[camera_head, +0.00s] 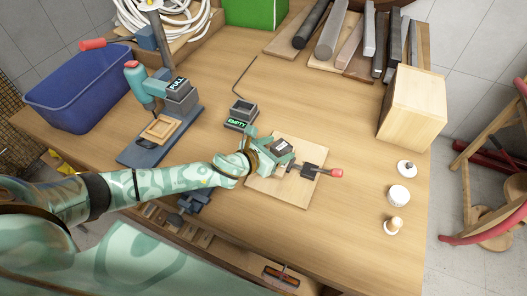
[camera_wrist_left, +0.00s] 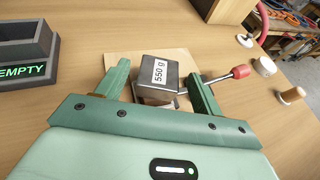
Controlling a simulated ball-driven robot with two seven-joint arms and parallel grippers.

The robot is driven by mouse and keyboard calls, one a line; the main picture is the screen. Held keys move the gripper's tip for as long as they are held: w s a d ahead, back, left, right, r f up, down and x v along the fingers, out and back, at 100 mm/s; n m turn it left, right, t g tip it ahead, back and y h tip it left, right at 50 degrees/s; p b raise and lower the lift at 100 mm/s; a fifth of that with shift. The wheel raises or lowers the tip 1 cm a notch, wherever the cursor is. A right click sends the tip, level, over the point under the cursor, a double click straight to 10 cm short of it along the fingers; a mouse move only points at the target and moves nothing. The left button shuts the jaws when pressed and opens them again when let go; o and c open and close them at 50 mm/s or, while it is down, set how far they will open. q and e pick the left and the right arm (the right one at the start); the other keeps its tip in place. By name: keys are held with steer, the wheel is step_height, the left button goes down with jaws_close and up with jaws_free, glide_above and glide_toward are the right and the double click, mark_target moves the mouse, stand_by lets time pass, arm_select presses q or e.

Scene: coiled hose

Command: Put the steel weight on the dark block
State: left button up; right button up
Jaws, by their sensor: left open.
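The steel weight, a grey block with a white "550 g" label, shows in the left wrist view (camera_wrist_left: 157,72) and in the head view (camera_head: 284,144), at the wooden board (camera_head: 262,190). My left gripper (camera_wrist_left: 158,84) is open, with a finger on each side of the weight; contact is not clear. A dark grey, hollow-topped block labelled "EMPTY" (camera_head: 240,114) stands behind and left of it, and shows in the left wrist view (camera_wrist_left: 25,45). I cannot tell whether this is the task's dark block. My right gripper is not in view.
A red-handled clamp (camera_head: 336,173) lies right of the weight. A blue fixture (camera_head: 140,153) with a teal tool and a blue bin (camera_head: 75,92) stand left. A wooden block (camera_head: 412,105) and small white pieces (camera_head: 398,195) stand right. The tabletop between is mostly clear.

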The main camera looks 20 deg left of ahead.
arm_select(q)
steer(key=v, duration=0.9)
steer(key=shift+s+r+p, duration=0.15)
steer(key=shift+s+p, duration=0.25)
steer(key=shift+p, duration=0.05)
